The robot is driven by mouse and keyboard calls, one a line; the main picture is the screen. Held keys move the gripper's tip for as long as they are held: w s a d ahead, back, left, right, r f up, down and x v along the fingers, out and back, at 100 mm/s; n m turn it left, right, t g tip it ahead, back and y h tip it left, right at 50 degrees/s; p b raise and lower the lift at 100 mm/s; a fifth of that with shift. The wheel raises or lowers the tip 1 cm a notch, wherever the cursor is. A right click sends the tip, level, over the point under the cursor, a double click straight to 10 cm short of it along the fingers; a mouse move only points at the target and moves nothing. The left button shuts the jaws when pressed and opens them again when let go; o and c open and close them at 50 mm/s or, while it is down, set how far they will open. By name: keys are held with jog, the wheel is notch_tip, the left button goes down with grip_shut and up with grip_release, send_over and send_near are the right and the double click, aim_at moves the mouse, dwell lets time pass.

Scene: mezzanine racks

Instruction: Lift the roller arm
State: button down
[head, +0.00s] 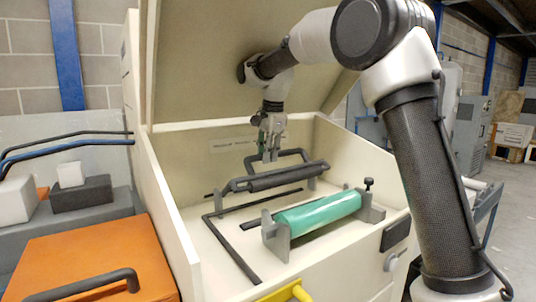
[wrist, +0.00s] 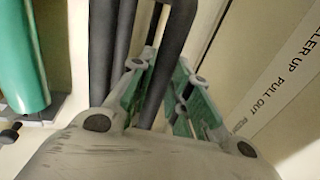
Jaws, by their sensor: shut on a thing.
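The roller arm (head: 280,177) is a dark roller on a black bar frame inside the open cream box. Its bar loop (head: 303,153) rises behind the roller, and dark bars of it (wrist: 172,45) run up the middle of the wrist view. My gripper (head: 268,156) comes down from above at the back of the roller. Its green-padded fingers (wrist: 168,95) are shut on a dark bar of the roller arm. The exact contact is partly hidden by the fingers. A green roller (head: 322,209) lies in grey brackets in front; it also shows in the wrist view (wrist: 22,60).
The box's raised lid (head: 205,65) leans behind my arm, and its side wall (head: 160,190) stands on the left. A label strip (wrist: 285,75) reads "ROLLER UP" and "PULL OUT". An orange panel (head: 90,260) lies left, a yellow handle (head: 300,293) in front.

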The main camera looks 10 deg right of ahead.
jog(key=c, duration=1.3)
grip_release()
